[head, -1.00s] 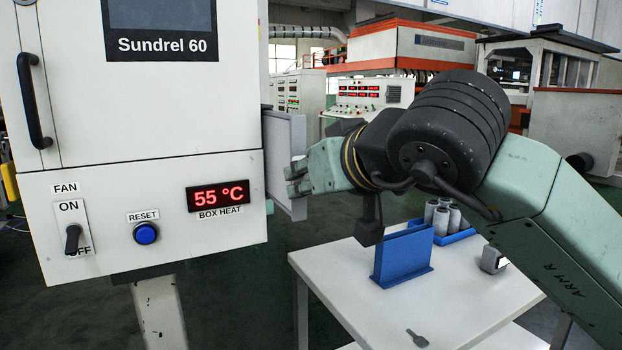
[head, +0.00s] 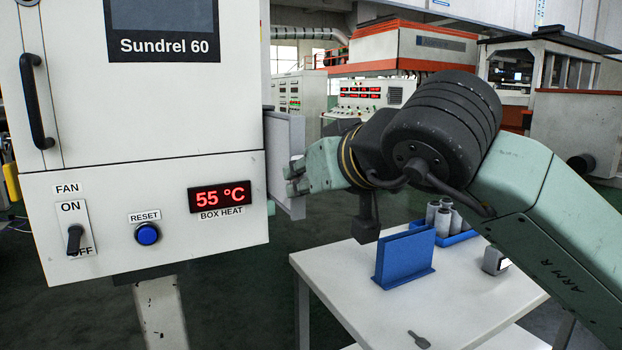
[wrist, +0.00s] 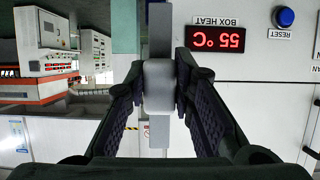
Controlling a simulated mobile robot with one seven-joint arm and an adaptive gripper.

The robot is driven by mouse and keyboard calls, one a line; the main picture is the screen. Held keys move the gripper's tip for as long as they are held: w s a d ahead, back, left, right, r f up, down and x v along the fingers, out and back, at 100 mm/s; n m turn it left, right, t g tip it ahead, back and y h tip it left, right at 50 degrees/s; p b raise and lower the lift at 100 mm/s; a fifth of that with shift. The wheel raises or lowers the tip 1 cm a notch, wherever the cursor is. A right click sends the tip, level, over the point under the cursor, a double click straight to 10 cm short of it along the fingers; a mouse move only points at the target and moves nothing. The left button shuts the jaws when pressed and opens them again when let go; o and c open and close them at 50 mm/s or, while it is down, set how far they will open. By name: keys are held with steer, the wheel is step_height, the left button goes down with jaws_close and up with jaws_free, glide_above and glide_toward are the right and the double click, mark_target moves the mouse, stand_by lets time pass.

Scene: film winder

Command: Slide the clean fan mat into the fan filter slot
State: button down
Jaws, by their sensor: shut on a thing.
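The clean fan mat (head: 288,150) is a thin light-grey panel standing upright at the right side of the white Sundrel 60 cabinet. Its near edge part sticks out past the cabinet side. My gripper (head: 296,178) is at the outer edge of the mat. In the wrist view my gripper (wrist: 160,88) is shut on a grey block at the middle of the mat (wrist: 160,28), which shows edge-on above and below it. The fan filter slot is hidden on the cabinet's side, so I cannot tell how deep the mat sits.
The cabinet front has a fan switch (head: 75,238) with its lever down at OFF, a blue reset button (head: 147,234) and a 55 °C display (head: 220,198). A white table (head: 440,295) holds a blue stand (head: 404,258) and a blue tray with grey cylinders (head: 440,216).

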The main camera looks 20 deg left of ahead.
mark_target(298, 149)
steer(key=shift+w+a+p, duration=0.25)
steer(key=shift+w+a, duration=0.9)
steer(key=shift+a, duration=0.3)
steer(key=shift+w+a+p, duration=0.25)
steer(key=shift+w+a, duration=0.9)
steer(key=shift+a, duration=0.3)
steer(key=shift+w+a+p, duration=0.25)
steer(key=shift+w+a, duration=0.9)
steer(key=shift+a, duration=0.3)
steer(key=shift+w+a+r, duration=0.1)
steer(key=c, duration=1.7)
jaws_free()
steer(key=o, duration=0.4)
steer(key=shift+a, duration=0.15)
steer(key=v, duration=1.2)
